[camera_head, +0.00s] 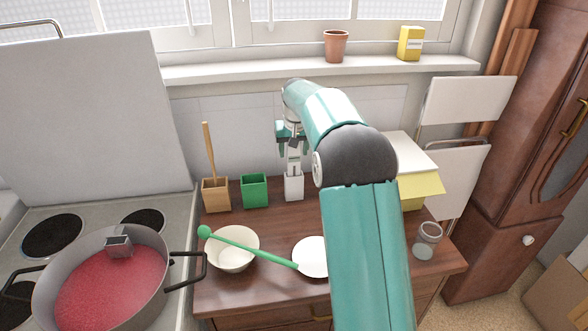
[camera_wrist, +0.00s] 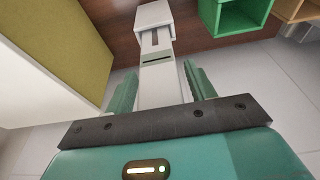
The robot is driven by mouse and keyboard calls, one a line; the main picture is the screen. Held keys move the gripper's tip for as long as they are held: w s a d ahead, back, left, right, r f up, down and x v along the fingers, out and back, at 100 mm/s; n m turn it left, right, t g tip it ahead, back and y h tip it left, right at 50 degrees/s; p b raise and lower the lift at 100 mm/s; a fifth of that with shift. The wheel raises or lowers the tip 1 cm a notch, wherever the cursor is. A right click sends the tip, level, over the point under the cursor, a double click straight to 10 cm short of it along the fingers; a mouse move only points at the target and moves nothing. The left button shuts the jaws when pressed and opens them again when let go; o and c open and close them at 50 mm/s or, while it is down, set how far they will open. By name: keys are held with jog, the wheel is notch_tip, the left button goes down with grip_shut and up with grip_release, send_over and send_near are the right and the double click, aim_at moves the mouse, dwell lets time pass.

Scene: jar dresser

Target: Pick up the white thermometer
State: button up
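The white thermometer (camera_wrist: 160,82) stands upright in a small white holder (camera_head: 293,187) on the wooden dresser. The holder also shows at the top of the wrist view (camera_wrist: 153,17). My gripper (camera_head: 291,147) is above the holder, pointing down. In the wrist view my gripper (camera_wrist: 160,82) has one finger on each side of the thermometer, with narrow gaps visible beside it. The gripper looks open around it. The thermometer's lower end is hidden inside the holder.
A green box (camera_head: 254,191) and a wooden box (camera_head: 216,195) with a stick stand left of the holder. A yellow and white object (camera_head: 422,186) is at right. A bowl (camera_head: 232,258), green ladle (camera_head: 250,247) and glass jar (camera_head: 427,241) are nearer. A red-filled pot (camera_head: 110,285) is on the stove.

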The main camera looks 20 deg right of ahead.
jog(key=c, duration=1)
jog(key=shift+c, duration=0.2)
